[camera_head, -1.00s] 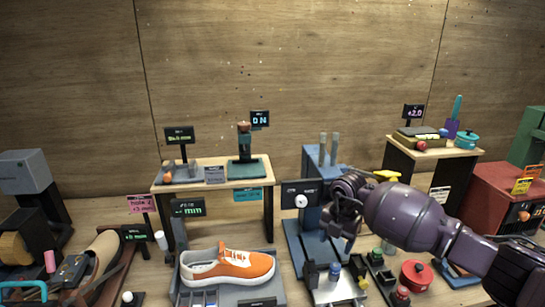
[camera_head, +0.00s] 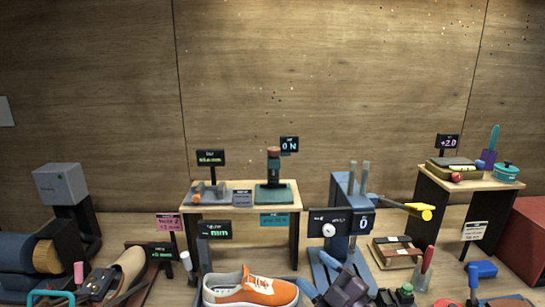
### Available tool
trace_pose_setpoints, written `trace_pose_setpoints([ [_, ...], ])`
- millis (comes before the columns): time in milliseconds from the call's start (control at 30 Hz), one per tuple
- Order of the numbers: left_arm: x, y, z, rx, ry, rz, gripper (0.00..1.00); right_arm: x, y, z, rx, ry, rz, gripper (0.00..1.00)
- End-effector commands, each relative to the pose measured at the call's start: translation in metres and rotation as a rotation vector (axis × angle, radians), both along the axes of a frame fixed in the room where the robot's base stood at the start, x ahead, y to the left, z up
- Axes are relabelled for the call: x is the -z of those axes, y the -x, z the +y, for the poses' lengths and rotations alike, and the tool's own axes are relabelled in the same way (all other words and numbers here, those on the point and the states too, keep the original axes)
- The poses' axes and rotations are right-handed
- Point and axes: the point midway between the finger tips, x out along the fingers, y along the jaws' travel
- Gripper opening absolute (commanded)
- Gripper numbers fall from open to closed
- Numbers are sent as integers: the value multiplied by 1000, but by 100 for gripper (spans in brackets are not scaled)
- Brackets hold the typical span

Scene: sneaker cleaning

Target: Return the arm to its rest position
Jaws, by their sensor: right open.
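My right gripper (camera_head: 338,287), dark purple, is low at the bottom edge, in front of the blue press (camera_head: 342,195) and to the right of the orange and white sneaker (camera_head: 252,289). It is open, with nothing seen in it. Most of my right arm is out of the frame. The sneaker is cut off by the bottom edge. My left gripper is not in view.
A small wooden bench (camera_head: 290,205) with devices stands behind the sneaker. A second small table (camera_head: 470,178) stands at the right, near a red box (camera_head: 527,238). Bottles and small tools crowd the front right.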

Motion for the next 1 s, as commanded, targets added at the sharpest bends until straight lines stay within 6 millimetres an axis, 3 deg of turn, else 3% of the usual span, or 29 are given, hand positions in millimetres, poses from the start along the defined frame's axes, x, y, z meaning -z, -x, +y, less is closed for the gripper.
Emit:
trace_pose_setpoints([
  [133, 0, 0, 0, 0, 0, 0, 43, 3, 9, -43, 248, -162, 102, 63],
  [267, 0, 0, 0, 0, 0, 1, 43, 18, 22, -85, 465, -264, 234, 63],
  [533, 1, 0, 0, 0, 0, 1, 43, 75, 81, -157, 848, -369, 622, 63],
  [800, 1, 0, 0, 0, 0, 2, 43, 131, 175, -189, 1064, -351, 1093, 63],
  [1000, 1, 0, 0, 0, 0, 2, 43, 147, 224, -191, 1098, -312, 1317, 63],
])
